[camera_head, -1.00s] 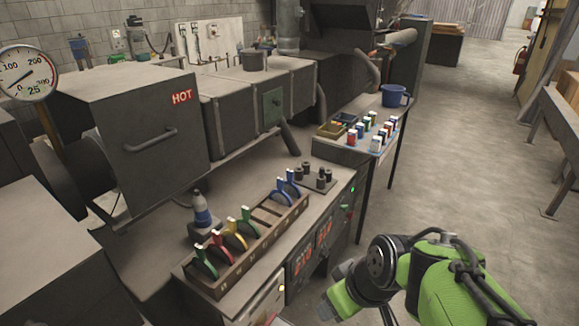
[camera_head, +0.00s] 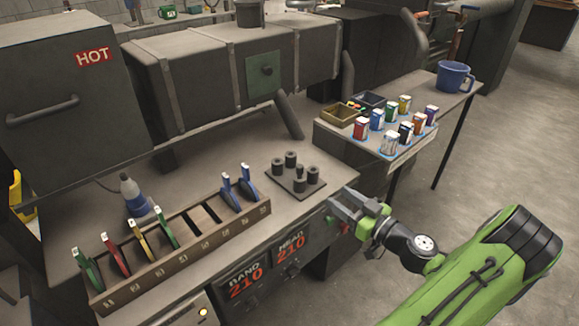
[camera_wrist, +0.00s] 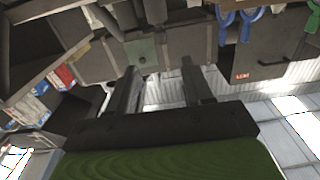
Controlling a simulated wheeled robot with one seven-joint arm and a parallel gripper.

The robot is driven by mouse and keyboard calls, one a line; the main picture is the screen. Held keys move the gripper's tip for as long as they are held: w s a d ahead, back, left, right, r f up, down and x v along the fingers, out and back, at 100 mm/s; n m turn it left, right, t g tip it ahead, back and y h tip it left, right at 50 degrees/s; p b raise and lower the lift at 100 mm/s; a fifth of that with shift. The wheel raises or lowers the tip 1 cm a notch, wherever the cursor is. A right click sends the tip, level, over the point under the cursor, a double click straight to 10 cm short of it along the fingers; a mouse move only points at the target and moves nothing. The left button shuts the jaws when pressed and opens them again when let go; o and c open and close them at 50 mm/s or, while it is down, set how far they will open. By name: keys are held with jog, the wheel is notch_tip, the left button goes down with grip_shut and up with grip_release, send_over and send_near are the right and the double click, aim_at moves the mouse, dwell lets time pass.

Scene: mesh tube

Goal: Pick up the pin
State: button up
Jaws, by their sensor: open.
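A small dark plate (camera_head: 294,182) on the bench carries several short dark cylinders. A slimmer dark upright piece (camera_head: 299,182) stands on it near its front right and may be the pin; it is too small to be certain. My gripper (camera_head: 338,212) is in front of the bench edge, to the right of and nearer than the plate, apart from it. In the wrist view my gripper (camera_wrist: 162,88) shows two dark fingers spread wide with nothing between them. I cannot make out the pin in that view.
A wooden rack (camera_head: 185,252) with coloured tools runs along the bench's front. A blue-and-grey bottle (camera_head: 137,198) stands behind it. To the right, a side table holds several small cartons (camera_head: 390,143), bins (camera_head: 341,115) and a blue mug (camera_head: 454,76). Floor at right is clear.

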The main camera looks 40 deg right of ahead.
aim_at(300, 170)
jog(key=w, duration=1.5)
jog(key=shift+w+a, duration=0.35)
jog(key=shift+r, duration=0.1)
grip_shut()
